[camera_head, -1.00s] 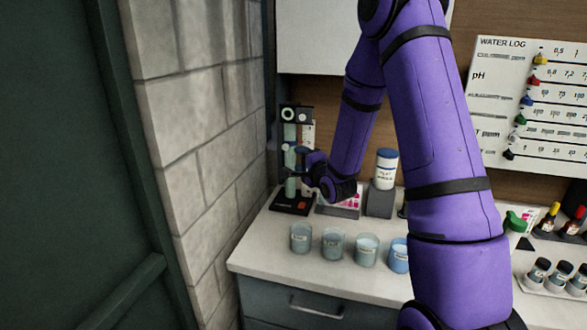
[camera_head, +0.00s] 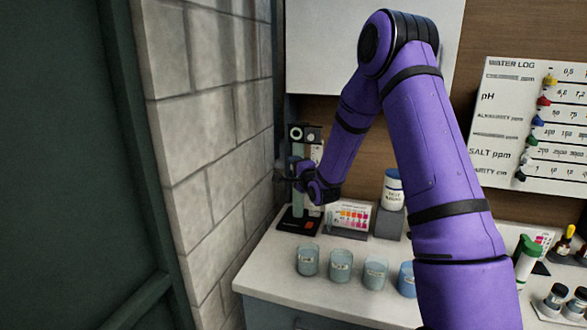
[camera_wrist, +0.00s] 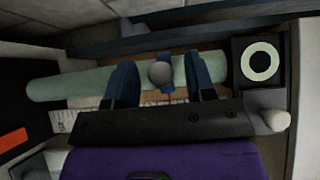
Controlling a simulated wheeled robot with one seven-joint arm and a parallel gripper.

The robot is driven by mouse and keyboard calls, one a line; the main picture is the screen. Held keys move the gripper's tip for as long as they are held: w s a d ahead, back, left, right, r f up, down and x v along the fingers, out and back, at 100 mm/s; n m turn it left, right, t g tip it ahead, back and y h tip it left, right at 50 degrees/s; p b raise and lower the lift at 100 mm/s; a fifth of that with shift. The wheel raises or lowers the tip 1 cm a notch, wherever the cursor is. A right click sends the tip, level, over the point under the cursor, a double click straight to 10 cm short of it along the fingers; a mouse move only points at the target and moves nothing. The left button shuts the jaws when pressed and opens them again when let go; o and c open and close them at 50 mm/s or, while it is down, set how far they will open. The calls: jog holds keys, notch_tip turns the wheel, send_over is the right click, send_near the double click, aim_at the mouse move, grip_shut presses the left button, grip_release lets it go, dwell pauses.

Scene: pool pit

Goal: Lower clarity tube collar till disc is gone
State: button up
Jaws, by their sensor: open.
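The clarity tube (camera_head: 297,212) is a pale green upright tube on a black stand (camera_head: 290,228) at the counter's back left corner. In the wrist view the tube (camera_wrist: 75,84) lies across the picture. A dark blue collar (camera_wrist: 176,73) with a round grey knob (camera_wrist: 160,74) sits on it. My gripper (camera_wrist: 160,82) is open, with one finger on each side of the collar along the tube and gaps between. In the head view my gripper (camera_head: 284,178) hides the tube's middle. A white ring on a black square (camera_wrist: 260,61) is at the stand's top; the disc inside the tube cannot be seen.
Several small beakers (camera_head: 340,266) stand on the counter in front of the stand. A colour chart (camera_head: 349,218) and a labelled white jar (camera_head: 393,188) stand to its right. A block wall (camera_head: 215,150) is close on the left. The water log board (camera_head: 530,125) hangs at right.

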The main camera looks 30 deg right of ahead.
jog(key=shift+w, duration=0.4)
jog(key=shift+c, duration=0.3)
grip_shut()
notch_tip(320, 180, down, 5)
jog(key=shift+r, duration=0.1)
jog(key=shift+o, duration=0.3)
grip_release()
